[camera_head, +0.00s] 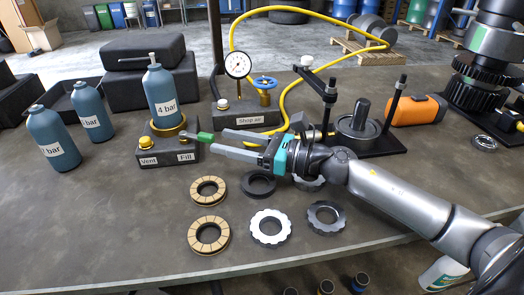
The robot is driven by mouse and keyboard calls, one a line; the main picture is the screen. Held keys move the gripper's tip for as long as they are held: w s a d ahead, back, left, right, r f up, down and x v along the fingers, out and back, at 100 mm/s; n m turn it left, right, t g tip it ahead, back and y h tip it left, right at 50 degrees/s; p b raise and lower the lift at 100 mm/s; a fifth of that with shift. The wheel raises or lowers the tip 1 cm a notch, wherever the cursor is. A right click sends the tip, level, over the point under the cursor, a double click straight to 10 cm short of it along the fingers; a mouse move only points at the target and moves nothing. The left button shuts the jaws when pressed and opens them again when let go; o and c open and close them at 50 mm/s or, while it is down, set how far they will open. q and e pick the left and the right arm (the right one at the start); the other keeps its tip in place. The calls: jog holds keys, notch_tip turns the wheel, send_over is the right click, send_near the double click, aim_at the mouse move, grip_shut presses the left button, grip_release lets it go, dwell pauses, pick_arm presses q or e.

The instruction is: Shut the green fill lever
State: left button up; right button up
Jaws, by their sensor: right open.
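The green fill lever (205,137) sticks out to the right from the dark fill block (167,147), above its "Fill" label. A blue-grey bottle marked "4 bar" (164,97) stands upright in the brass ring on this block. My right gripper (218,144) reaches in from the right. It is open, with its two grey fingers pointing left and their tips close to the lever. I cannot tell whether a finger touches the lever. My left gripper is not in view.
Two more blue-grey bottles (53,138) (92,111) stand at the left. Behind the gripper are a pressure gauge (238,65), a blue valve (264,82) and a yellow hose (307,62). Several rings and discs (209,235) lie in front.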

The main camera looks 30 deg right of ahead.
jog(key=v, duration=0.5)
jog(key=shift+b, duration=0.3)
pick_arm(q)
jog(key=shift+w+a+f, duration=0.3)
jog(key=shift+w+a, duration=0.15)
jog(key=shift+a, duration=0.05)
pick_arm(e)
jog(key=shift+v, duration=0.85)
